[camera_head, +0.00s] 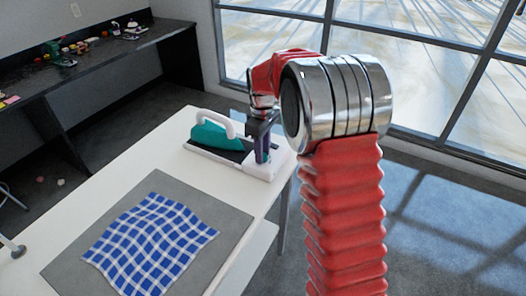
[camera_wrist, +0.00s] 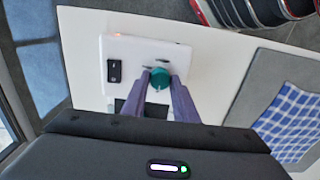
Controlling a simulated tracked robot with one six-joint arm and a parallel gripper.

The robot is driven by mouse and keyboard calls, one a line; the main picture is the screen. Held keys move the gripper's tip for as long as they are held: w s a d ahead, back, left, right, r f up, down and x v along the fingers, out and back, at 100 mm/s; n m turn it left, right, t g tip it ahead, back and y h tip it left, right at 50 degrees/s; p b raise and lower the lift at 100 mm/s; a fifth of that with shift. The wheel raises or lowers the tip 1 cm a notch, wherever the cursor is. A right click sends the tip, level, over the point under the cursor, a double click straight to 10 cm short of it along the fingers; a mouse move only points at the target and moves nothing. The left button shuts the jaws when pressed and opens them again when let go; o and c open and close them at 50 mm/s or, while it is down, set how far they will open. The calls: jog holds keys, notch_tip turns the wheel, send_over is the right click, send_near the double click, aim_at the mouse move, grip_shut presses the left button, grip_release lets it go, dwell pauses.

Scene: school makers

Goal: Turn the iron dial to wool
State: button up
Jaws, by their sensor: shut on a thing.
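A teal iron (camera_head: 213,138) with a white handle rests on a white station (camera_head: 268,173) at the far end of the white table. My gripper (camera_head: 262,155) points down over the station's right end, beside the iron. In the wrist view, the tips of my gripper (camera_wrist: 159,76) are shut on a round teal dial (camera_wrist: 158,79) on the station (camera_wrist: 140,48). A pale mark shows on the dial. The wool label cannot be made out, so I cannot tell the setting.
A grey mat (camera_head: 68,268) with a blue checked cloth (camera_head: 150,243) lies on the near part of the table (camera_head: 120,165). A dark bench (camera_head: 100,58) with small items runs along the left wall. A black switch (camera_wrist: 114,71) sits on the station near the dial.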

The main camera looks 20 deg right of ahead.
jog(key=shift+m, duration=0.5)
jog(key=m, duration=1.2)
jog(key=shift+m, duration=0.3)
jog(key=m, duration=1)
jog(key=shift+m, duration=0.3)
jog(key=o, duration=1.1)
jog(key=shift+c, duration=0.2)
